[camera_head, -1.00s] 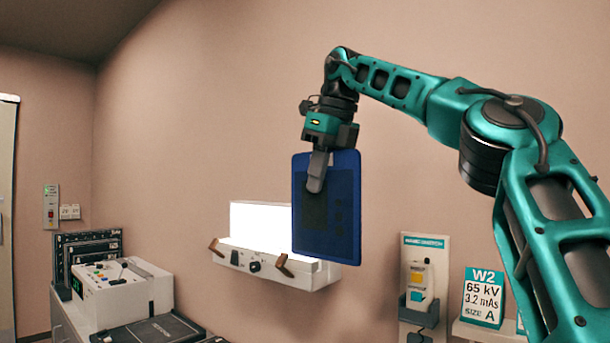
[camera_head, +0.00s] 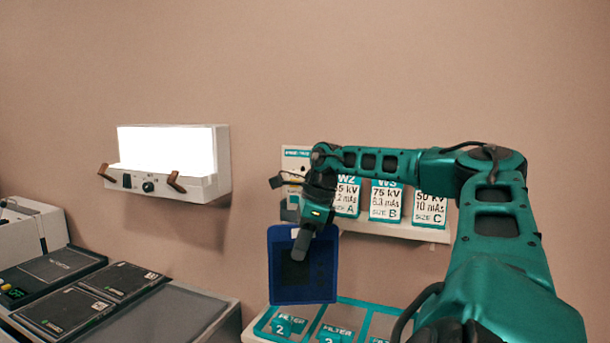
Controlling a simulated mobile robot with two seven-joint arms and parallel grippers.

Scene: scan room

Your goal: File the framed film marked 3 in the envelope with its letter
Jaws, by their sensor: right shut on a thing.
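My right gripper (camera_head: 302,243) is shut on a blue framed film (camera_head: 318,275), a flat upright panel with a darker middle. No number shows on the side of the film that faces me. No envelope can be made out in this view. My left gripper is not in view.
A lit viewing box (camera_head: 205,187) hangs on the wall at left. Cards marked W2, W3 and another (camera_head: 385,202) stand on a wall shelf (camera_head: 400,231). A teal-edged filter tray (camera_head: 375,310) is below. Dark flat cassettes (camera_head: 122,281) lie on the counter at left.

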